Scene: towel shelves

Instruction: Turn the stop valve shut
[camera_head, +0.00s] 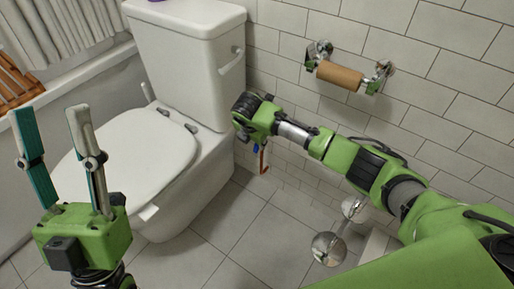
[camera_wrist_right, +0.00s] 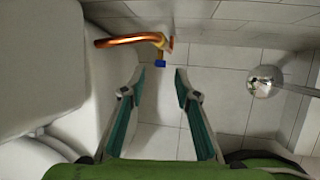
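The stop valve shows in the right wrist view as a small blue handle (camera_wrist_right: 160,63) at the end of a bent copper pipe (camera_wrist_right: 125,41) close to the wall. In the head view a bit of the copper pipe (camera_head: 264,158) shows below my right wrist. My right gripper (camera_wrist_right: 160,76) is open and empty. The blue handle appears just beyond the gap between its fingertips; I cannot tell the exact distance. In the head view its fingers are hidden behind my wrist. My left gripper (camera_head: 49,112) is open, fingers up, in front of the toilet.
A white toilet (camera_head: 130,165) with its lid down stands left of the valve. A holder with a bare cardboard roll (camera_head: 340,76) is on the tiled wall. A chrome stand (camera_head: 328,249) with rounded ends is at the right. Floor tiles (camera_head: 225,235) between are clear.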

